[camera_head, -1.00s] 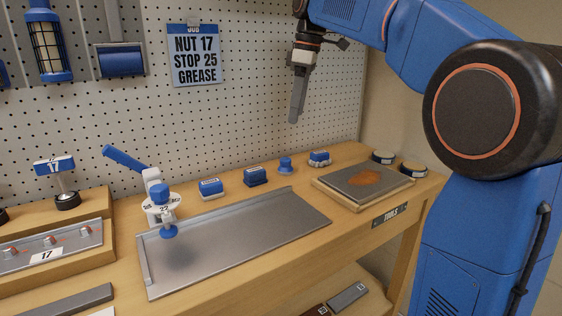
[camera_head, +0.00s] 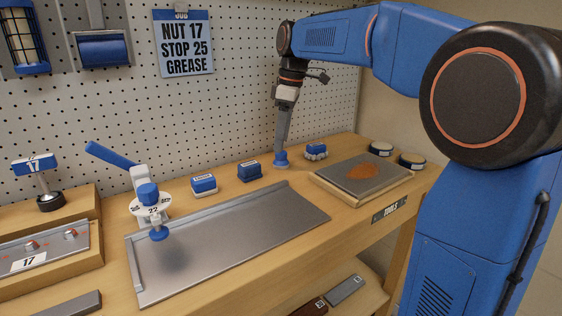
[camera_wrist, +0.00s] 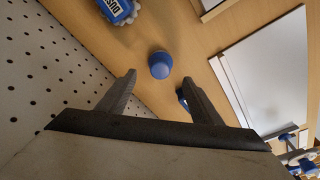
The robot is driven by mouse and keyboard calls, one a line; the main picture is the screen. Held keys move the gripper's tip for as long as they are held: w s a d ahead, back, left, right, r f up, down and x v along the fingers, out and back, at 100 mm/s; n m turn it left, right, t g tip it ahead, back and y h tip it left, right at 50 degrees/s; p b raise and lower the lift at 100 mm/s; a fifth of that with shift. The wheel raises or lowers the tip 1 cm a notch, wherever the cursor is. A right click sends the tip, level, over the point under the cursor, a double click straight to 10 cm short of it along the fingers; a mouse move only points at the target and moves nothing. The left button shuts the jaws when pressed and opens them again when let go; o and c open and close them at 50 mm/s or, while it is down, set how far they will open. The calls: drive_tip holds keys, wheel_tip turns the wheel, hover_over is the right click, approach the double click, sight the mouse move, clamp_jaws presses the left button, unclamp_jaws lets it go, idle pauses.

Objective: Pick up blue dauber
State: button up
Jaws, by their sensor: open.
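The blue dauber (camera_head: 281,163), a small round-topped blue knob, stands on the wooden bench between a blue block and a blue brush. In the wrist view its rounded blue top (camera_wrist: 159,64) shows just beyond the gap between my fingertips. My gripper (camera_head: 281,150) points down at it from above, its tips at or just above its top in the head view. In the wrist view my gripper (camera_wrist: 158,80) is open, one finger to each side, with nothing held. I cannot tell whether the fingers touch the dauber.
The blue brush (camera_head: 316,151) stands close right of the dauber, a dark blue block (camera_head: 249,171) to its left. A metal tray (camera_head: 235,228) lies in front. A board with a brown smear (camera_head: 362,172) and tins (camera_head: 381,149) are at right. The pegboard (camera_head: 240,100) rises behind.

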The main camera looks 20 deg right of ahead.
sight(281, 159)
drive_tip(key=shift+w+a+f, duration=0.1)
drive_tip(key=shift+a+f, duration=0.05)
drive_tip(key=shift+f, duration=2.8)
drive_tip(key=c, duration=1.1)
